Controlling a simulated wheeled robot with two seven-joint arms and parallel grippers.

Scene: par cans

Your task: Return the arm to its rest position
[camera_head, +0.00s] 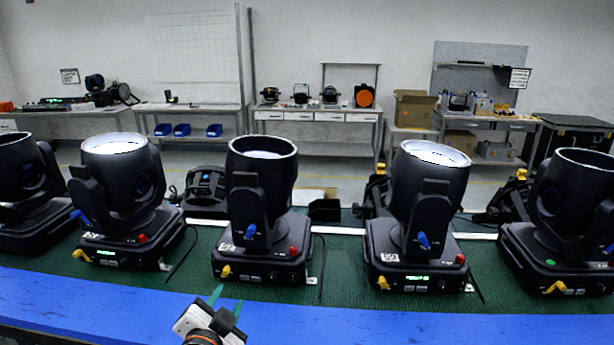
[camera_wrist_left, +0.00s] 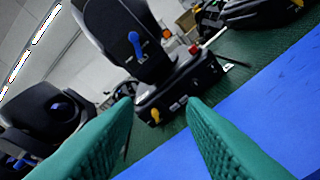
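My left gripper (camera_head: 228,302) is low in the head view, over the blue front edge of the table. Its green fingers stand apart with nothing between them, as the left wrist view (camera_wrist_left: 160,115) also shows. A black moving-head lamp (camera_head: 262,185) with a blue lever, a red knob and a yellow lever stands upright just beyond the gripper. The same lamp shows tilted in the left wrist view (camera_wrist_left: 125,40), past the fingertips and apart from them. My right gripper is in neither view.
More lamps stand in a row: one to the left (camera_head: 115,185), one to the right (camera_head: 428,190), and others at both edges. The green mat (camera_head: 340,270) lies beneath them. The blue table edge (camera_head: 400,325) is clear. Benches (camera_head: 317,115) stand along the back wall.

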